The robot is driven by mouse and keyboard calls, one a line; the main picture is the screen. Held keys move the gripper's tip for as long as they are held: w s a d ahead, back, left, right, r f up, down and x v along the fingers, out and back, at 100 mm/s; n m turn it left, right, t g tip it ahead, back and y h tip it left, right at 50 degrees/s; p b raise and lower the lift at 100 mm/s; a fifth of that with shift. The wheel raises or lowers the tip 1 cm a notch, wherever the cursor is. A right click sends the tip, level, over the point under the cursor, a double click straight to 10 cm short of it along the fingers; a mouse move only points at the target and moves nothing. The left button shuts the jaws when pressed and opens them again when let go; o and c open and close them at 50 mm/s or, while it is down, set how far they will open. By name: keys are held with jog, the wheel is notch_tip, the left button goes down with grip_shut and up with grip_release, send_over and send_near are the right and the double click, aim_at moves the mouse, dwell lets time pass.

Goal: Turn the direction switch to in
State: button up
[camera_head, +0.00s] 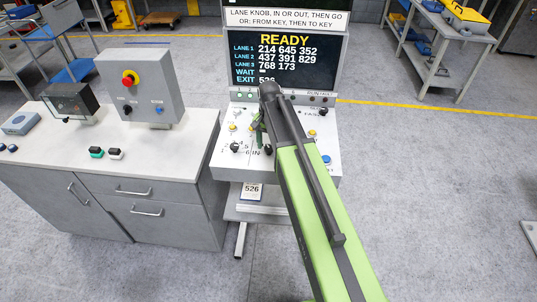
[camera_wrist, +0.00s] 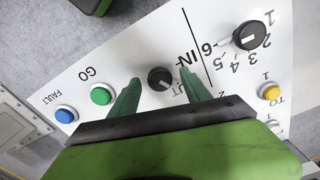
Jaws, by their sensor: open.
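The direction switch (camera_wrist: 160,79) is a round black knob on the white sloped panel, beside the printed words IN and OUT in the wrist view. The OUT lettering is partly hidden by a finger. A small light mark shows on the knob, on the side toward OUT, but its exact direction is hard to tell. My gripper (camera_wrist: 159,84) is open, with one green finger on each side of the knob. I cannot tell whether either finger touches it. In the head view my gripper (camera_head: 258,132) is over the console panel (camera_head: 222,160), partly hidden by my arm.
A green GO button (camera_wrist: 101,96) and blue FAULT button (camera_wrist: 65,114) lie left. A yellow button (camera_wrist: 270,92) lies right. The screen (camera_head: 285,62) stands behind the panel and reads READY.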

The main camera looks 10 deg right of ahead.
jog(key=shift+f, duration=0.1)
grip_shut()
dwell(0.3)
jog(key=shift+n, duration=0.3)
jog(key=n, duration=0.5)
jog(key=shift+n, duration=0.3)
jog(key=n, duration=0.5)
jog(key=shift+n, duration=0.3)
